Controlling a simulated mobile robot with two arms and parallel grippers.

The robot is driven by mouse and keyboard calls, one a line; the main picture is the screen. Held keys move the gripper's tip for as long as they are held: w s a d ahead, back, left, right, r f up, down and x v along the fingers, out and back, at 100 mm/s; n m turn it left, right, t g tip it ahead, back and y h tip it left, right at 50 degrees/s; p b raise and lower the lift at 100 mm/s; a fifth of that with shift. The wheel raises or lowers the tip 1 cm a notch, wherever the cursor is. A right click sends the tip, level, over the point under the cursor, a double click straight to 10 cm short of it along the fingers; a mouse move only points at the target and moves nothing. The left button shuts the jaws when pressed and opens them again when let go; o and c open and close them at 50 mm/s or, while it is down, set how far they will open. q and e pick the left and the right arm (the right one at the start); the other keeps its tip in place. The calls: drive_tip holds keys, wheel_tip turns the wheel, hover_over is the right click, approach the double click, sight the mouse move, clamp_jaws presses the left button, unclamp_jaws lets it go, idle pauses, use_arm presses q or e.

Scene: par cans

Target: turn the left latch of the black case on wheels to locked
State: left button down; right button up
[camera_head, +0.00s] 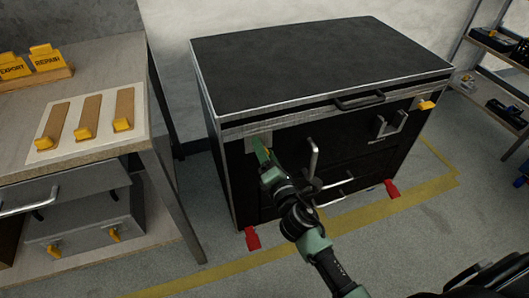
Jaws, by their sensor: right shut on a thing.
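The black case (325,55) stands on the floor in the middle, its metal-edged lid closed. The left latch's pale plate (249,143) shows at the upper left of the front. My right gripper (258,145), green and dark, reaches up from the lower right and is shut on the left latch there. The gripper covers most of the latch, so its angle cannot be told. The right latch (427,105) shows a yellow handle at the upper right of the front. My left gripper is out of view.
Metal handles (313,158) stick out from the case front. Red wheel pedals (252,238) sit at its foot. A shelf rack (500,40) stands at right. Floor before the case is open.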

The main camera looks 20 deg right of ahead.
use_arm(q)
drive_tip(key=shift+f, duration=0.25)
use_arm(e)
drive_tip(key=shift+f+m, duration=0.2)
drive_tip(key=shift+m, duration=3)
drive_tip(key=o, duration=1.4)
drive_tip(key=shift+c, duration=0.2)
